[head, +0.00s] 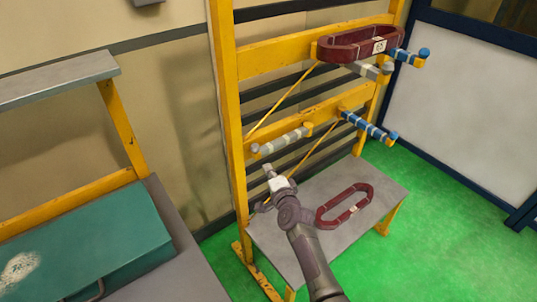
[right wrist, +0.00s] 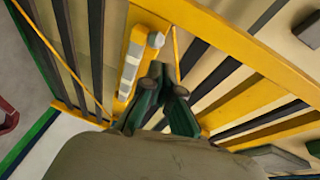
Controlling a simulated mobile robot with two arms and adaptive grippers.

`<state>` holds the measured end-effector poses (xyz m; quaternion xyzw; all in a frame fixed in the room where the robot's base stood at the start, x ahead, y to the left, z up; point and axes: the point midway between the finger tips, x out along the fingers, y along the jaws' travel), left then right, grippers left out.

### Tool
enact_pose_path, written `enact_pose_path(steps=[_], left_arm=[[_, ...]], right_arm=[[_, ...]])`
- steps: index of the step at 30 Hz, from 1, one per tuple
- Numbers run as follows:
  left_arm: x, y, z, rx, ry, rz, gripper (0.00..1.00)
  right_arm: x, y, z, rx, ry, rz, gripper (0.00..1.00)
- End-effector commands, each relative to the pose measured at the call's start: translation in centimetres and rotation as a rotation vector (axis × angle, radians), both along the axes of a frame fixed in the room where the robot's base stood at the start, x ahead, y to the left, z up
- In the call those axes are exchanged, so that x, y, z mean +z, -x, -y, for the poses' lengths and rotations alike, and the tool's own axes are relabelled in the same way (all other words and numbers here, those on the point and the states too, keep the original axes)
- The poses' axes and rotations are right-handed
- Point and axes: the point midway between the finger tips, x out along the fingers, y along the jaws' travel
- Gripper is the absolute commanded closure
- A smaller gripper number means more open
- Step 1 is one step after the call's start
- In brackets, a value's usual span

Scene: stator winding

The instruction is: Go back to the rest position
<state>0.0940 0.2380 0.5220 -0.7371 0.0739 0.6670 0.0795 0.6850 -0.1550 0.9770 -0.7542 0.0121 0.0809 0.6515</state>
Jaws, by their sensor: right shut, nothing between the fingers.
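My right gripper (head: 270,173) is in the air in front of the yellow rack, above the grey bench at its foot. In the right wrist view its two dark fingers (right wrist: 164,78) are together with nothing between them. A dark red oval winding (head: 353,44) with a pale label rests on the rack's upper pegs. A second red oval winding (head: 327,221) lies on the bench, to the right of the gripper and apart from it. A red piece also shows at the left edge of the right wrist view (right wrist: 6,117). My left gripper is not in view.
The yellow rack (head: 228,120) has a lower grey peg (head: 284,143) near the gripper and a blue peg (head: 370,127) further right. The grey bench (head: 385,190) has bare room around the winding. A teal box (head: 90,240) stands at the lower left. Green floor (head: 440,240) is clear at right.

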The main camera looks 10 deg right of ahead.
Motion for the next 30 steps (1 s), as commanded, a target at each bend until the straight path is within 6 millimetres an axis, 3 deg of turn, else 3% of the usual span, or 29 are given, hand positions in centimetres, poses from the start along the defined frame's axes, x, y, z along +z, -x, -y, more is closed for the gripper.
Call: enact_pose_path(steps=[3,10,14,17,20,24,26,30], left_arm=[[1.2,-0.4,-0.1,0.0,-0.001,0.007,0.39],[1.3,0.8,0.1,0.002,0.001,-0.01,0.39],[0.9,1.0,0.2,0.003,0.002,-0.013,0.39],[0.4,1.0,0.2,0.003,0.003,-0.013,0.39],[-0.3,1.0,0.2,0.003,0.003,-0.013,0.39],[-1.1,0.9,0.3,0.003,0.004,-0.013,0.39],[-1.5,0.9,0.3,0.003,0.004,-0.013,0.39],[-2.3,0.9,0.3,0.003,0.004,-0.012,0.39]], right_arm=[[0.4,1.4,-0.2,-0.001,0.0,0.0,1.0],[0.2,2.1,-0.4,0.0,0.001,-0.001,1.0],[-2.3,2.9,-0.5,0.014,0.045,-0.039,1.0],[-7.2,4.9,-0.7,0.049,0.14,-0.115,1.0],[-13.8,8.2,-0.9,0.111,0.275,-0.22,1.0],[-22.9,14.2,-0.7,0.225,0.473,-0.369,1.0],[-26.5,17.2,-0.5,0.281,0.551,-0.431,1.0],[-34.1,24.9,0.4,0.43,0.728,-0.566,1.0]])
